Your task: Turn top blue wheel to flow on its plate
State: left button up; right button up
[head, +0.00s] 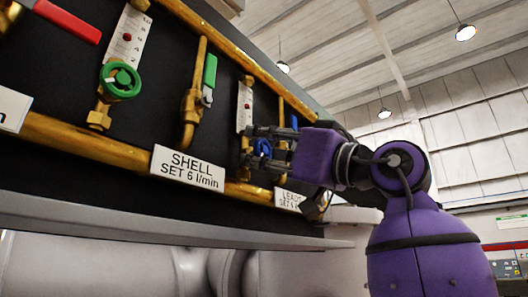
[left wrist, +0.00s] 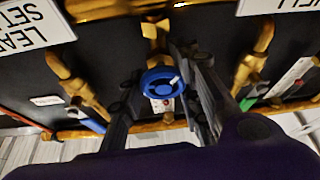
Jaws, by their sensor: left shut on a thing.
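The blue wheel (head: 262,148) sits on a brass valve below a white flow scale (head: 244,105) with a red float. In the left wrist view the blue wheel (left wrist: 160,82) shows a spoked rim and a light mark at its right. My left gripper (head: 258,145) is shut on the wheel, with one dark finger on each side of it. The fingers partly hide the wheel in the head view. The plate at lower right (head: 289,200) begins "LEA" and its number is unclear. Another plate (head: 187,168) reads "SHELL SET 6 l/min". My right gripper is not in view.
A green wheel (head: 121,82) with its own scale (head: 131,36) is at the upper left. A green lever (head: 209,79) and a red lever (head: 67,20) stick out of the dark panel. Brass pipes run close around the gripper.

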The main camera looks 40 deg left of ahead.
pick_arm(q)
jog(key=shift+r+n+g, duration=0.2)
jog(key=shift+n+g, duration=0.4)
jog(key=shift+n, duration=0.65)
jog(key=shift+r+n+g, duration=0.15)
jog(key=shift+n+g, duration=0.45)
jog(key=shift+n, duration=0.65)
jog(key=o, duration=1.1)
jog(key=shift+w, duration=0.15)
jog(key=shift+c, duration=0.2)
jog(key=shift+d+f, duration=0.3)
jog(key=shift+d, duration=0.05)
jog(key=v, duration=1.1)
jog(key=shift+d, duration=0.2)
jog(key=shift+w+r, duration=0.15)
